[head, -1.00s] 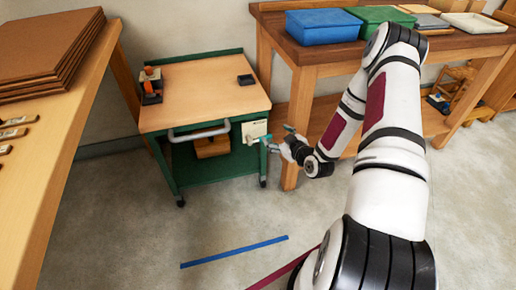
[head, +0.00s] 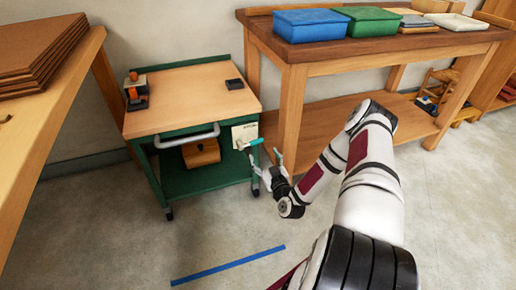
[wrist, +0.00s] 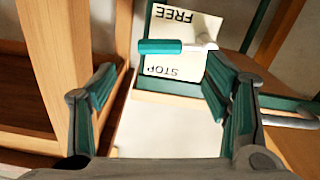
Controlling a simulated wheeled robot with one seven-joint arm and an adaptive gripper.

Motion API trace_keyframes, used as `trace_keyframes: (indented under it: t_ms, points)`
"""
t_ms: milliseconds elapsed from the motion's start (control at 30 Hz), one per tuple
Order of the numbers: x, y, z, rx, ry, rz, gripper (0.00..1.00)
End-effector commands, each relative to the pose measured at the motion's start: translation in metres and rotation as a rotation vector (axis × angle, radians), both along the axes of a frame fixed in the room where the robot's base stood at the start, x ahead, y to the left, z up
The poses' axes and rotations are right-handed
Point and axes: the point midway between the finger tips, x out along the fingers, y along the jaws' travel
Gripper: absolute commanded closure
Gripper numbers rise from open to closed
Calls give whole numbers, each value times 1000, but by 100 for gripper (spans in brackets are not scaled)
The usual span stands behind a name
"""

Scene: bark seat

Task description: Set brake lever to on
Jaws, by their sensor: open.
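The brake lever (head: 254,142) has a teal handle and a silver shaft. It sits on a pale plate (head: 244,131) at the front right corner of the green cart. In the wrist view the lever (wrist: 162,47) points left across the plate (wrist: 175,68), between the words FREE and STOP, which appear upside down. My gripper (head: 267,166) is open and empty, just below and right of the lever in the head view. In the wrist view its teal-padded fingers (wrist: 158,86) are spread, with the handle beyond the gap between them and apparently not touched.
The cart (head: 190,95) has a wooden top with orange-and-black items, a front handle bar (head: 187,137) and a wooden box below. A workbench (head: 365,55) with blue and green bins stands close on the right. A blue floor strip (head: 228,265) lies on open floor in front.

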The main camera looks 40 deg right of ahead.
Motion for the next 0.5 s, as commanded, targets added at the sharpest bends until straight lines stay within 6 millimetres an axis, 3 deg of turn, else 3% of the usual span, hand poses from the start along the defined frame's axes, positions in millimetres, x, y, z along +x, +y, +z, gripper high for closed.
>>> trace_keyframes:
  t_ms: [200,500]
  points:
    - [41,-12,-2,-3,-2,-1,30]
    - [69,-20,-1,0,1,0,30]
